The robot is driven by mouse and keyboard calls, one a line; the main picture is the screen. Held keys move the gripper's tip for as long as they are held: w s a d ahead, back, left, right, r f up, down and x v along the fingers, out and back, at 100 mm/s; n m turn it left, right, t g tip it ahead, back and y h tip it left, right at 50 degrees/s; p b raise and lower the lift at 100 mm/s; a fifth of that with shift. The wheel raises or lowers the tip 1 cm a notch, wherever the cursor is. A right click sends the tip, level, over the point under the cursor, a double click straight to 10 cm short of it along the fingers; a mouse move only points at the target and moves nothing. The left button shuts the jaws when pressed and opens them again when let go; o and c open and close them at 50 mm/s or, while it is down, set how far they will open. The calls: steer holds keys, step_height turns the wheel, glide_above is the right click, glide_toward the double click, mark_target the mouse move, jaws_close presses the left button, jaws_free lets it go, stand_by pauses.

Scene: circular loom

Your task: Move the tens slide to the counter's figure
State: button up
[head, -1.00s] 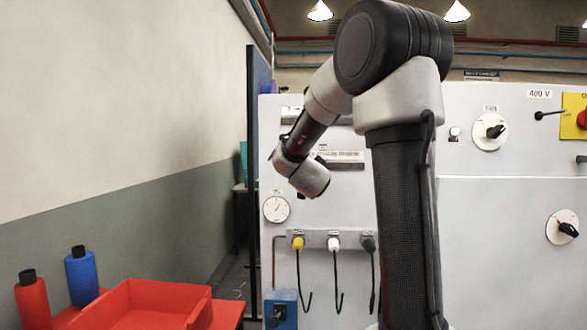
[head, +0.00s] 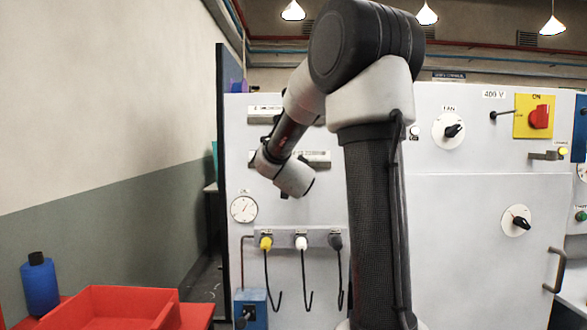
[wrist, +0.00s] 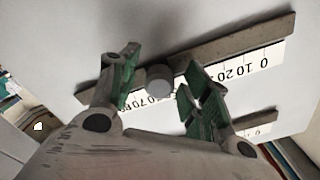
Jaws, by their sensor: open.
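In the wrist view a slide rail (wrist: 225,42) crosses the grey panel at a slant, with a white scale (wrist: 238,70) marked in tens beside it. The figures appear upside down. A round grey slide knob (wrist: 160,79) sits on the rail near the 50 to 70 part of the scale; the figures there are partly hidden. My gripper (wrist: 161,72) is open, its green-padded fingers on either side of the knob with a gap at each side. Depth around the knob is hard to tell. In the head view the slides (head: 315,159) are partly hidden by my arm.
A second rail and scale (wrist: 258,130) lie close by in the wrist view.

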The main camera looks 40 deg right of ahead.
steer(key=v, duration=1.2)
steer(key=shift+a, duration=0.1)
